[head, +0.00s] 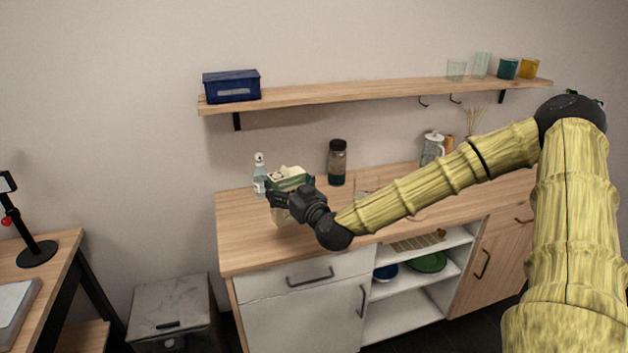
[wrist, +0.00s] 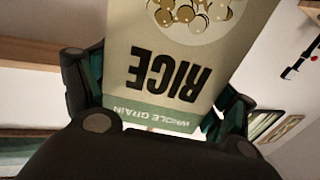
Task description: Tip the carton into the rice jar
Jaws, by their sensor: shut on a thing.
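The carton (head: 287,172) is a pale beige and green box, held over the left part of the counter. In the wrist view the carton (wrist: 165,65) fills the middle, with "RICE" and "WHOLE GRAIN" printed upside down. My gripper (head: 291,188) is shut on it, with a finger on each side in the wrist view (wrist: 160,105). A dark-lidded jar (head: 337,168) stands upright at the back of the counter, right of the carton and apart from it. A clear glass shape (head: 364,194) shows faintly behind my arm; I cannot tell which is the rice jar.
A wall shelf (head: 350,92) above carries a blue box (head: 231,86) and several glasses. My arm crosses over the counter (head: 245,240), whose front left is clear.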

